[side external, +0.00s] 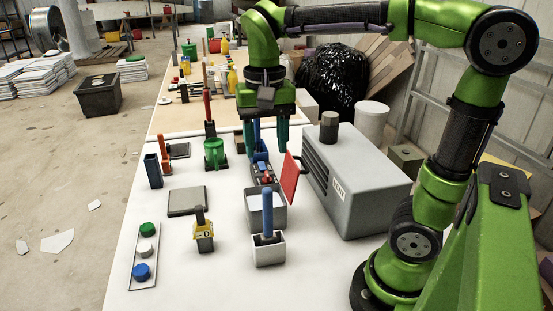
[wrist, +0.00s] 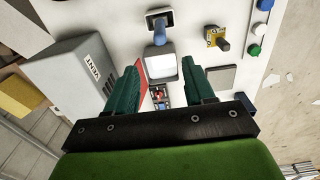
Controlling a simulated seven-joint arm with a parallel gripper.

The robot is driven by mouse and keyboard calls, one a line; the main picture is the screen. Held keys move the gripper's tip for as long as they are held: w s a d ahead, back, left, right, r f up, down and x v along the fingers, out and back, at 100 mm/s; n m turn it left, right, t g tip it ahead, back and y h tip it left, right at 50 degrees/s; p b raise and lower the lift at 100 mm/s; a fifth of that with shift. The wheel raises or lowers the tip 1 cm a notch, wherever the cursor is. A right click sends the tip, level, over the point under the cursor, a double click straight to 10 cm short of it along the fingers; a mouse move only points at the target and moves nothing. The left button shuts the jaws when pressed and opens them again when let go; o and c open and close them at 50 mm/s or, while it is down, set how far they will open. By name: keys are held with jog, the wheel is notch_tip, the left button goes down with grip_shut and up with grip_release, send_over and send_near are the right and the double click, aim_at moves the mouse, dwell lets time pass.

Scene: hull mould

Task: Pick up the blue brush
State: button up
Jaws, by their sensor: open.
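A blue upright handle (side external: 267,212), which looks like the blue brush, stands in a small white holder (side external: 268,254) at the near middle of the white table. Its lower end is hidden inside the holder. In the wrist view the blue handle (wrist: 160,35) is at the top centre, beyond the grey bin. My gripper (side external: 267,149) is open and empty, pointing down, farther back than the handle and apart from it. The wrist view shows my gripper's two fingers (wrist: 161,82) spread. Another blue piece (side external: 260,152) shows behind the fingers, partly hidden.
A grey bin (side external: 266,217) stands just behind the white holder. A large grey box (side external: 353,185) with a red panel (side external: 290,177) is at right. A yellow-and-black tool (side external: 203,232), a flat grey plate (side external: 187,201) and a strip of coloured knobs (side external: 132,281) lie at left.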

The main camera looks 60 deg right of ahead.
send_near(268, 205)
jog(key=f, duration=0.1)
jog(key=d+f, duration=0.1)
jog(key=f, duration=0.1)
jog(key=w+f, duration=0.1)
jog(key=f, duration=0.1)
jog(key=shift+d+f, duration=0.15)
jog(key=shift+f, duration=0.05)
jog(key=shift+s+a+f, duration=0.1)
jog(key=shift+a+f, duration=0.05)
jog(key=shift+f, duration=1.25)
jog(key=shift+s+a+f, duration=0.1)
jog(key=shift+f, duration=1.25)
grip_shut()
